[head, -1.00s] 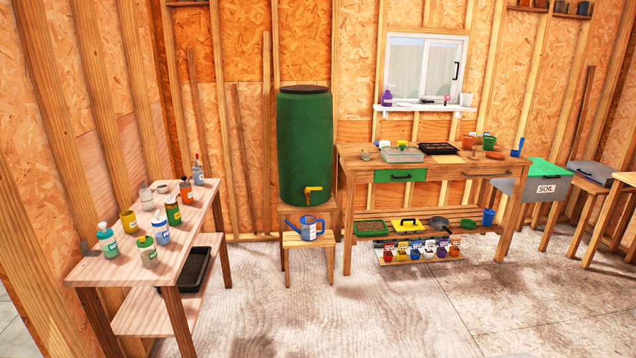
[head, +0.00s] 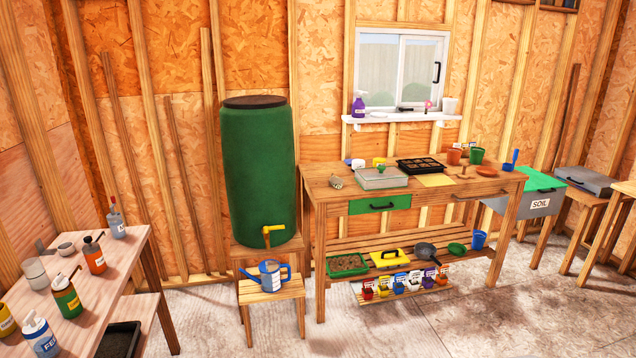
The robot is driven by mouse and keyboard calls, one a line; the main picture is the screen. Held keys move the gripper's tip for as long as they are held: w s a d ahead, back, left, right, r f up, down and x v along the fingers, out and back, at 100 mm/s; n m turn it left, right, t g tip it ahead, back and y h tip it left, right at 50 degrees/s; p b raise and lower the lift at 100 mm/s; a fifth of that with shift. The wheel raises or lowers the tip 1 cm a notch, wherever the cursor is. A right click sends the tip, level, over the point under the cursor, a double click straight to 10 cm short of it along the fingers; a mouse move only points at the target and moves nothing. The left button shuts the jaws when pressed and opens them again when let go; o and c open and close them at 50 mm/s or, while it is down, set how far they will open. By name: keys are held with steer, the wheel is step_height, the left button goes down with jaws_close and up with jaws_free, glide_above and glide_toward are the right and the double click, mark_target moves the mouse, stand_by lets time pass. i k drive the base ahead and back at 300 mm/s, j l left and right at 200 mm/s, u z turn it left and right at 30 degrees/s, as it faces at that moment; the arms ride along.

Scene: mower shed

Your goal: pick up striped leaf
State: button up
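I cannot make out a striped leaf anywhere in the head view; if it is here, it is too small or hidden. The wooden potting bench (head: 322,200) stands right of centre with small items on its top. A small greyish item (head: 336,182) lies near its left end, too small to identify. A clear-lidded box (head: 382,178), a black seed tray (head: 421,165) and a yellow sheet (head: 436,181) are also on the bench top. My gripper is not in view.
A side table (head: 95,290) with several bottles stands at left front. A green barrel (head: 258,170) and a stool (head: 272,292) with a blue watering can (head: 270,276) stand left of the bench. A grey soil bin (head: 535,203) is at right. The floor (head: 440,325) in front is clear.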

mark_target(337, 182)
steer(key=i+z, duration=0.2)
steer(key=i, duration=0.55)
steer(key=i+j+z, duration=0.15)
steer(key=i, duration=0.6)
steer(key=i+z, duration=0.1)
steer(key=i, duration=0.6)
steer(key=i+j, duration=0.1)
steer(key=i, duration=0.65)
steer(key=i+z, duration=0.15)
steer(key=i, duration=0.55)
